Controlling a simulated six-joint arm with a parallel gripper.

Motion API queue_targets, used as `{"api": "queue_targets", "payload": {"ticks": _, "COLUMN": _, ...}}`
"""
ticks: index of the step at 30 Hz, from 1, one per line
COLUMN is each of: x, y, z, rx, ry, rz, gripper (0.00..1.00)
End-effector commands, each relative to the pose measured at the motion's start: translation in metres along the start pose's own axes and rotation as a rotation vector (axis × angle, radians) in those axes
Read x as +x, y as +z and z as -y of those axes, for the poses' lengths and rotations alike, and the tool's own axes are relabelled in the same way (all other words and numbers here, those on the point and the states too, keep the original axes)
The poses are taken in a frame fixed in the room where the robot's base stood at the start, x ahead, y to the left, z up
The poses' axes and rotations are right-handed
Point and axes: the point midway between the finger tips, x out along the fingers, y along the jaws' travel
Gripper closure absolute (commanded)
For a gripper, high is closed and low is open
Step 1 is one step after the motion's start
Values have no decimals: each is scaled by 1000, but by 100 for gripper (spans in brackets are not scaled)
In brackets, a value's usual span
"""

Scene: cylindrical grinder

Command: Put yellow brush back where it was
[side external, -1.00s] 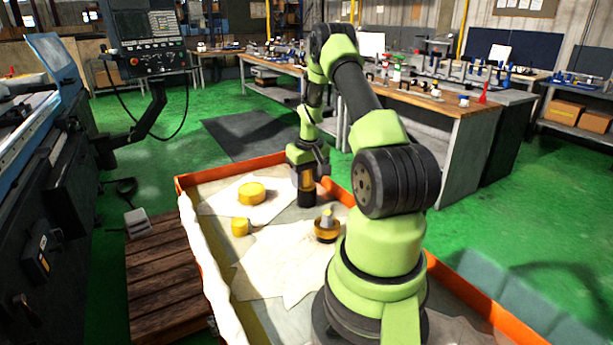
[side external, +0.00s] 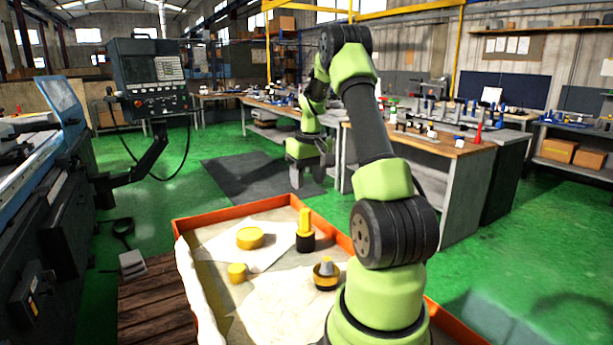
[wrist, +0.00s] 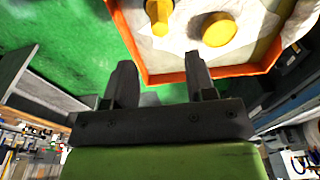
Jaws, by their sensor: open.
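The yellow brush (side external: 305,222), with a yellow upright handle and a black lower part, stands upright at the back right of the orange-rimmed bin (side external: 215,211). In the wrist view, the yellow brush (wrist: 158,14) shows at the top edge, partly cut off. My gripper (side external: 308,176) is above and apart from the brush, near the bin's back edge. In the wrist view, my gripper (wrist: 160,70) has its fingers spread with nothing between them.
A yellow disc (side external: 250,238), a small yellow cylinder (side external: 237,273) and a grey-topped black and yellow piece (side external: 326,273) stand in the bin. A machine (side external: 50,220) is at left. A workbench (side external: 450,150) stands behind.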

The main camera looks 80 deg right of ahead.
Motion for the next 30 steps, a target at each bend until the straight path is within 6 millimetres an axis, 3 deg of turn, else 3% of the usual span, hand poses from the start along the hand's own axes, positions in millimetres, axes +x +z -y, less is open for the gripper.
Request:
{"api": "queue_targets", "payload": {"ticks": 4, "x": -23, "y": 0, "z": 24, "rx": -26, "ry": -6, "rz": -32, "gripper": 49}}
{"api": "queue_targets", "payload": {"ticks": 8, "x": -65, "y": 12, "z": 85, "rx": -91, "ry": -36, "rz": -109, "gripper": 49}}
{"api": "queue_targets", "payload": {"ticks": 12, "x": -114, "y": 58, "z": 157, "rx": -173, "ry": -115, "rz": -205, "gripper": 49}}
{"api": "queue_targets", "payload": {"ticks": 16, "x": -145, "y": 118, "z": 201, "rx": -248, "ry": -219, "rz": -277, "gripper": 49}}
{"api": "queue_targets", "payload": {"ticks": 21, "x": -163, "y": 196, "z": 224, "rx": -329, "ry": -372, "rz": -325, "gripper": 49}}
{"api": "queue_targets", "payload": {"ticks": 24, "x": -164, "y": 226, "z": 225, "rx": -362, "ry": -444, "rz": -333, "gripper": 49}}
{"api": "queue_targets", "payload": {"ticks": 30, "x": -162, "y": 252, "z": 222, "rx": -387, "ry": -510, "rz": -331, "gripper": 49}}
